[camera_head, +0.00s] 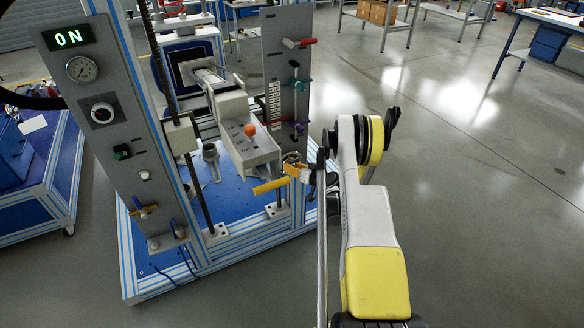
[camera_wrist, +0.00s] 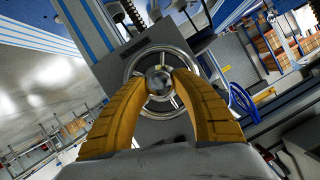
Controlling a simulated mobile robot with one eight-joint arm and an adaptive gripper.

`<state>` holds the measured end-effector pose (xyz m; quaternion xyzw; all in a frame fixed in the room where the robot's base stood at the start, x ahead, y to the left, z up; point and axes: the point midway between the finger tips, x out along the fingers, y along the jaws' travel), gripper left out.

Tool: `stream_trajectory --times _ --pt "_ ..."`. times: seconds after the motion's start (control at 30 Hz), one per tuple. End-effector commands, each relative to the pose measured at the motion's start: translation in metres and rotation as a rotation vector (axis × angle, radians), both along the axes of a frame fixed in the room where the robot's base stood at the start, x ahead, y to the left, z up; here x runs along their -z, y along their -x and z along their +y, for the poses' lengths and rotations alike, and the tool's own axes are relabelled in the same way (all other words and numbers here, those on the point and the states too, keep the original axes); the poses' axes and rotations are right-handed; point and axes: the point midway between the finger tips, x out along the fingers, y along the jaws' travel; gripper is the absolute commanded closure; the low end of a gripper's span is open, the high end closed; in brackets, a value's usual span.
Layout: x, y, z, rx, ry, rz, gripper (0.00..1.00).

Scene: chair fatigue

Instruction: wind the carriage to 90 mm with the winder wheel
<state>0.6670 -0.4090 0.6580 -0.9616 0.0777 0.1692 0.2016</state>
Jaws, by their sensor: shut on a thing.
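The winder wheel (camera_wrist: 158,51) is a round, silver, spoked handwheel in the middle of the wrist view, on a grey plate. My gripper (camera_wrist: 161,78) has its two yellow-orange fingers closing in over the wheel's centre, shut on it. In the head view my gripper (camera_head: 293,169) is at the right side of the blue-framed machine, and the wheel is mostly hidden behind it. A grey block (camera_head: 246,147) with an orange knob, perhaps the carriage, sits just left of my gripper. A white scale strip (camera_head: 274,101) is on the upright grey panel; its reading is too small to tell.
A yellow bar (camera_head: 270,186) is just below my gripper. A blue bench (camera_head: 45,165) stands at far left. The floor (camera_head: 480,200) at right is clear.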

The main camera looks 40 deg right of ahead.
Motion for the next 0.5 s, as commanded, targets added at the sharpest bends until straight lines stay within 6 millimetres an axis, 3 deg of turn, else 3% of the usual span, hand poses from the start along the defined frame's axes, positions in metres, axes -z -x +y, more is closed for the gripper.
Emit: stream_trajectory --times 0.5 --pt "0.0007 0.0003 -0.001 0.001 -0.101 -0.024 0.99"
